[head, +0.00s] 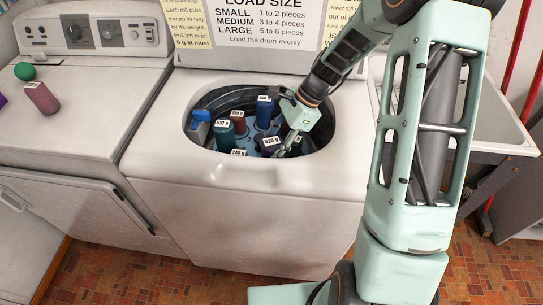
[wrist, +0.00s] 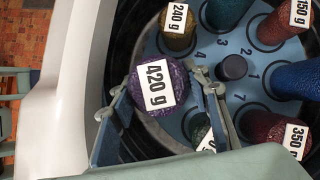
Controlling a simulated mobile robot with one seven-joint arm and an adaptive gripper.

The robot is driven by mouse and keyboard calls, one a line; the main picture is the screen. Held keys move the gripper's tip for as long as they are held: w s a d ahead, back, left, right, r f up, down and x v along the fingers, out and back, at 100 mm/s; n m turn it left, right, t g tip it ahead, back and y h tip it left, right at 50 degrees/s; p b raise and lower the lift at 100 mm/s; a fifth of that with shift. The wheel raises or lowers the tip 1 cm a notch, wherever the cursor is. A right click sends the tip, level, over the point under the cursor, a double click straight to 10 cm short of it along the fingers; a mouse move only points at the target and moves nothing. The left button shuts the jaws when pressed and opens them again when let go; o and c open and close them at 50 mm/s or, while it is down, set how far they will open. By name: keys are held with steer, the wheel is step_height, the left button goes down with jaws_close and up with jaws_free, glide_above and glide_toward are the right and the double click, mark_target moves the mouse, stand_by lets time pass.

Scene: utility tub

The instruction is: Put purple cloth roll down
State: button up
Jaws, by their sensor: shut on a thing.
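The purple cloth roll (wrist: 180,100) is upright with a "420 g" label on its top in the wrist view. My gripper (wrist: 160,100) is shut on it, one finger on each side. In the head view my gripper (head: 289,146) reaches down into the round tub opening, and the dark purple roll (head: 268,151) is beside its fingers. The tub's blue numbered plate (wrist: 251,103) lies below, with numbers 1, 2, 3, 4 and 7 showing. The roll hides the plate directly under it, so I cannot tell whether its bottom touches.
Several other labelled rolls stand around the plate, including a brown one (wrist: 178,38), a blue one (wrist: 297,80) and a dark red one (wrist: 268,128). A dark central post (wrist: 231,67) stands among them. A pink roll (head: 42,98) and green ball (head: 25,71) are on the left machine.

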step_height(320, 180, down, 4)
steer(key=shift+r, duration=0.1)
steer(key=o, duration=1.5)
steer(key=shift+o, duration=0.2)
steer(key=v, duration=1.2)
